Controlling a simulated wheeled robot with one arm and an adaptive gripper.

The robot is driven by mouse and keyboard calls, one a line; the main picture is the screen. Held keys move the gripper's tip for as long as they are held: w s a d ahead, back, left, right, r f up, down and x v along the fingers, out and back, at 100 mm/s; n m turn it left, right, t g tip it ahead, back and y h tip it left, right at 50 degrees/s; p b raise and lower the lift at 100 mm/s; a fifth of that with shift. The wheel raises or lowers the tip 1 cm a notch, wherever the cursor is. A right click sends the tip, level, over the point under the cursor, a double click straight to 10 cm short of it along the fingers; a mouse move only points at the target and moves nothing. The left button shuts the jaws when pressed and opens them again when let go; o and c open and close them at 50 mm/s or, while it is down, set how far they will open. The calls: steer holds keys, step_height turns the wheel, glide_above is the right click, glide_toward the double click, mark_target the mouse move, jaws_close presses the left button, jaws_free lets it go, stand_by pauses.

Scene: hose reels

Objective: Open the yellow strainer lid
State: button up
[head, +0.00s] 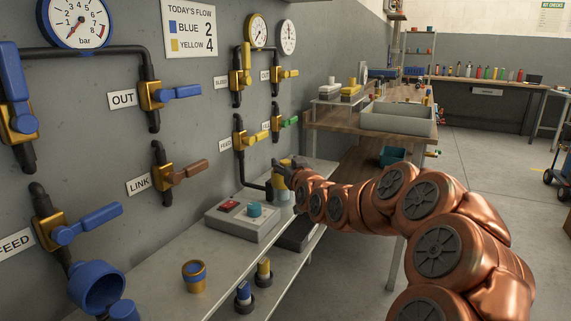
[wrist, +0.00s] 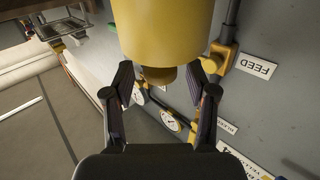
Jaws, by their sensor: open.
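The yellow strainer (head: 278,186) is low on the wall past the grey control box in the head view, partly hidden by my arm. In the wrist view a large yellow cylinder (wrist: 165,30), which appears to be the strainer, fills the top middle, with a narrower yellow stub (wrist: 158,76) at its lower end. My gripper (wrist: 162,82) is open, its two dark fingers on either side of the stub with visible gaps. I cannot make out the lid's seam or hinge. In the head view my gripper (head: 284,170) is small and right at the strainer.
Yellow-handled valves (head: 240,139) and dark pipes are close above the strainer. The control box (head: 243,221) stands on the shelf (head: 165,275) in front. A blue cup-shaped fitting (head: 97,288) is at the lower left. A workbench (head: 330,120) stands behind; open floor lies to the right.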

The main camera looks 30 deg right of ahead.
steer(key=shift+w+d+r, duration=0.1)
steer(key=shift+w, duration=0.55)
jaws_close()
stand_by(0.4)
